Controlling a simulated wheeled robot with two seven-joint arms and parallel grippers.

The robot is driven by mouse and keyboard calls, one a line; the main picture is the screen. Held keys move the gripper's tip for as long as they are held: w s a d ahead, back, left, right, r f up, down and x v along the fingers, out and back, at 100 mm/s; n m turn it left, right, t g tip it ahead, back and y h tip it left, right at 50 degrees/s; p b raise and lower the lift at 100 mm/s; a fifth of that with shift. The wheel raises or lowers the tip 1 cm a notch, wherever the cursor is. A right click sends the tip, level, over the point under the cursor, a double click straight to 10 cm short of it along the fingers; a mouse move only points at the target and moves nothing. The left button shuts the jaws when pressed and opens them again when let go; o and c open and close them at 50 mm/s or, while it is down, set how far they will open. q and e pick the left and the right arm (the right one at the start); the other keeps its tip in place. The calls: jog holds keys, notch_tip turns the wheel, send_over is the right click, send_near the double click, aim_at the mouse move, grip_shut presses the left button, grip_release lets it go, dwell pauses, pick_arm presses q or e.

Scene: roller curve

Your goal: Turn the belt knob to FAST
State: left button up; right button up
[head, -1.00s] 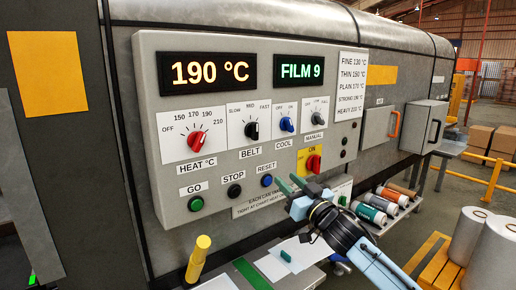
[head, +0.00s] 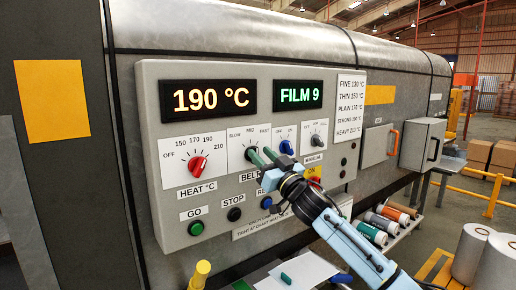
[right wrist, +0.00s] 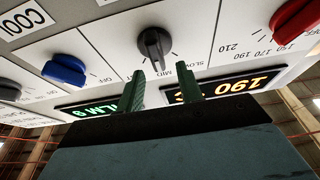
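The black belt knob (head: 250,154) sits on the control panel between the red heat knob (head: 197,166) and the blue cool knob (head: 286,147). My right gripper (head: 263,154) reaches up from the lower right, with green fingers just at the belt knob's right side, partly covering the BELT label. In the right wrist view the belt knob (right wrist: 153,45) lies just beyond the gap between the two spread fingers (right wrist: 158,82), which hold nothing. My left gripper is not in view.
The panel (head: 150,130) shows 190 °C and FILM 9. Below the dials are a green GO button (head: 196,228), a black STOP button (head: 234,214) and a red lever (head: 315,182). Rolls (head: 362,232) lie on a shelf at right.

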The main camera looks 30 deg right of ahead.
jog(key=shift+x, duration=1.25)
jog(key=shift+f, duration=0.1)
grip_shut()
